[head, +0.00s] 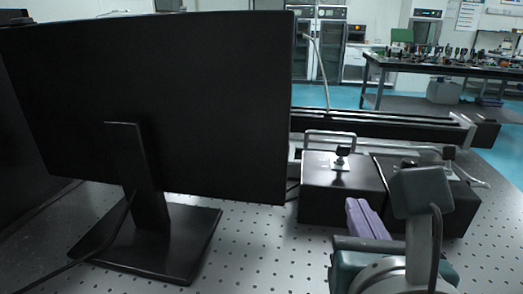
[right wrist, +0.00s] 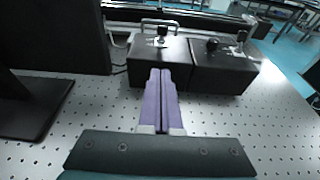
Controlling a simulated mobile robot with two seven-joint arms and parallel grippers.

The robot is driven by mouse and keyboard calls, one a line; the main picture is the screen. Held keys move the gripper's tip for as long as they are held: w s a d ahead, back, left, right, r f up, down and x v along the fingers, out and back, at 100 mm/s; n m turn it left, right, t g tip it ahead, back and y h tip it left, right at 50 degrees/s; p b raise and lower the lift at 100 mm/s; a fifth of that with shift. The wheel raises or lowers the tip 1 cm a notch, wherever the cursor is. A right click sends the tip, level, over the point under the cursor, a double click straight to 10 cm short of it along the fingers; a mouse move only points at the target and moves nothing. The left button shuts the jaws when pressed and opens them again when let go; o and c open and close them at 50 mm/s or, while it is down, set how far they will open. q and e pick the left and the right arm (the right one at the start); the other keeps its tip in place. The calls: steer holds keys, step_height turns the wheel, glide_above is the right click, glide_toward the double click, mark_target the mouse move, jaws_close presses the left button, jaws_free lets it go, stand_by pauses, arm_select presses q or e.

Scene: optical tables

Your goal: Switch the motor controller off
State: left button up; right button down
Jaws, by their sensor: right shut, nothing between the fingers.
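Two black boxes stand side by side on the perforated table, and I cannot tell which is the motor controller. The left box (head: 325,205) has a small black lever on a bright plate (head: 341,158) on top. The right box (head: 463,205) is partly hidden behind my right arm in the head view. In the right wrist view the left box (right wrist: 140,72) and right box (right wrist: 220,78) both show, with small fittings on top. My right gripper (head: 352,204), with purple fingers, is shut and empty, in front of the left box. The fingertips also show in the right wrist view (right wrist: 160,72). My left gripper is out of view.
A large black monitor (head: 210,100) on a stand (head: 185,255) fills the left side. A long dark rail (head: 380,127) runs behind the boxes. The perforated tabletop (head: 265,250) is clear between monitor stand and right gripper. Another table (head: 440,70) stands far back right.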

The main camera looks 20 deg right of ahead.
steer(key=b, duration=0.1)
glide_toward(342, 155)
steer(key=f, duration=0.1)
steer(key=w+f, duration=0.1)
steer(key=f, duration=0.1)
steer(key=shift+w+d+f, duration=0.2)
steer(key=shift+w+d, duration=0.05)
steer(key=shift+d, duration=0.15)
steer(key=shift+w+d+r+p, duration=0.15)
steer(key=shift+w+d+r, duration=0.2)
steer(key=shift+w, duration=0.15)
steer(key=shift+w+d+r+p, duration=0.15)
steer(key=shift+w+d+r, duration=0.2)
steer(key=shift+w, duration=0.15)
steer(key=shift+w+d+r, duration=0.3)
steer(key=shift+w, duration=0.3)
